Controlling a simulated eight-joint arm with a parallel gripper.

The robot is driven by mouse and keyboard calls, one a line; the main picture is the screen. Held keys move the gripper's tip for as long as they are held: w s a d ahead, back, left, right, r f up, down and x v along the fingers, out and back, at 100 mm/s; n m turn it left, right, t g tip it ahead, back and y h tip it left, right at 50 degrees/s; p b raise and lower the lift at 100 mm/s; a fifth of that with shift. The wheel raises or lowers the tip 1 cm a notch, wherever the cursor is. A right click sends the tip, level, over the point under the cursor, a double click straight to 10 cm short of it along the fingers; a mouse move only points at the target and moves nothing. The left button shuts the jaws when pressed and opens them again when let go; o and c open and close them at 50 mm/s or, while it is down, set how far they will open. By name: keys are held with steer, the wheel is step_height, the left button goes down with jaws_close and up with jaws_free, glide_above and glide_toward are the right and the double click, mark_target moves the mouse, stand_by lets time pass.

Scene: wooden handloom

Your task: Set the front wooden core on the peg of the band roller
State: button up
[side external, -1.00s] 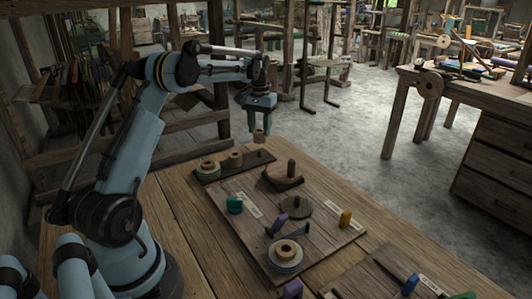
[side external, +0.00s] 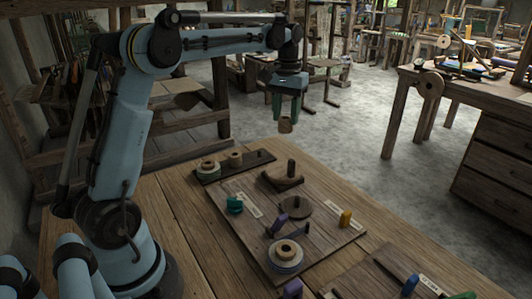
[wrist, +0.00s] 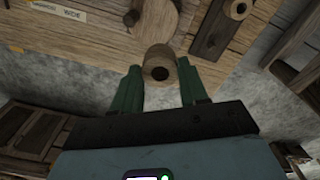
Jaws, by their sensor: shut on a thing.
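My gripper (side external: 285,112) is shut on a small pale wooden core (side external: 285,126), held upright in the air above the far end of the table. In the wrist view the core (wrist: 161,66) sits between the green fingertips, its dark bore showing. Below it in the side view, a dark upright peg (side external: 291,168) stands on a rounded wooden base (side external: 280,181), apparently the band roller. The peg is bare, and the core is well clear of it. The wrist view shows the base (wrist: 158,20) beyond the core, with the dark peg (wrist: 131,18) on it.
A dark rack (side external: 222,173) holds two more cores, one with wound band (side external: 208,171), and a bare peg (side external: 259,154).

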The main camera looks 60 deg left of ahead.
steer(key=s+d+f+m, duration=0.1)
steer(key=s+d, duration=0.2)
steer(key=d, duration=0.4)
steer(key=s+d, duration=0.3)
steer(key=d, duration=0.4)
glide_above(298, 197)
step_height(298, 197, down, 4)
steer(key=shift+f, duration=3.5)
steer(key=shift+f, duration=0.7)
steer(key=o, duration=0.9)
steer(key=shift+o, duration=0.5)
steer(key=o, duration=0.3)
